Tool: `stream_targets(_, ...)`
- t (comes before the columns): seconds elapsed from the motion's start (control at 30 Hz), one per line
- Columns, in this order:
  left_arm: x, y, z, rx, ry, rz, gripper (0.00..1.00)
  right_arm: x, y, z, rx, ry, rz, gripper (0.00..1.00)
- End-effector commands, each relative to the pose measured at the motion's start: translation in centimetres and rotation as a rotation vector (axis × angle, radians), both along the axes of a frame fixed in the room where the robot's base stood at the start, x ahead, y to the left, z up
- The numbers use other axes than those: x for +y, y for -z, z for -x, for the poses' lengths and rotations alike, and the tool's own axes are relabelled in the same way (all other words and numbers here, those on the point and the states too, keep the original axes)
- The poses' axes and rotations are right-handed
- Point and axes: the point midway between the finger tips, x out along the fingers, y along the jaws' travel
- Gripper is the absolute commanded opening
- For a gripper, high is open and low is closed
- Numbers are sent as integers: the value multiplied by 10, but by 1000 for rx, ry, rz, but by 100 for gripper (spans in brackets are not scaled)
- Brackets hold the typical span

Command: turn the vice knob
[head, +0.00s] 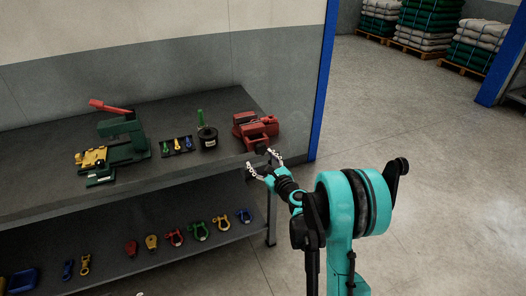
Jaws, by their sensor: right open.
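A red vice (256,130) stands on the grey workbench (60,196) near its right end. A small dark part shows at the vice's front, near the bench edge, and may be its knob (261,148); it is too small to make out clearly. My right gripper (262,160) is at the bench's front edge, just in front of and below the vice, with its two fingers spread apart and nothing between them. I cannot tell whether a finger touches the knob. My left gripper is out of the picture.
A green press with a red lever (122,130), a small tool mat (177,146) and a dark pot (208,138) stand left of the vice. Several coloured shackles lie on the lower shelf (150,262). A blue post (325,80) rises behind the bench's right end. The floor at right is clear.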

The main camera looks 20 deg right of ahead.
Motion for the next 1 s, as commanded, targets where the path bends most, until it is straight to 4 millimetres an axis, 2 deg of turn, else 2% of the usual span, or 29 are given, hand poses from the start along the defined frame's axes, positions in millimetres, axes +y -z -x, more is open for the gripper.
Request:
stream_targets(0.03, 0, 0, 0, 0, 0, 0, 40, -14, 10, -4, -14, 32, -88, 68)
stream_targets(0.1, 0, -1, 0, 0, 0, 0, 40, -28, 19, -7, -31, 67, -196, 68)
stream_targets(0.23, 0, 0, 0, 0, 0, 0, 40, -41, 29, -10, -50, 98, -303, 68)
stream_targets(0.37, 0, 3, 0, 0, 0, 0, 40, -43, 31, -20, -53, 102, -324, 68)
stream_targets(0.7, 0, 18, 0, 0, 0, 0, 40, -43, 32, -73, -52, 101, -319, 68)
stream_targets(0.83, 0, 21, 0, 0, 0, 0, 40, -42, 31, -84, -52, 101, -319, 68)
stream_targets(1.0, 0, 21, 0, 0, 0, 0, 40, -42, 30, -88, -52, 101, -318, 68)
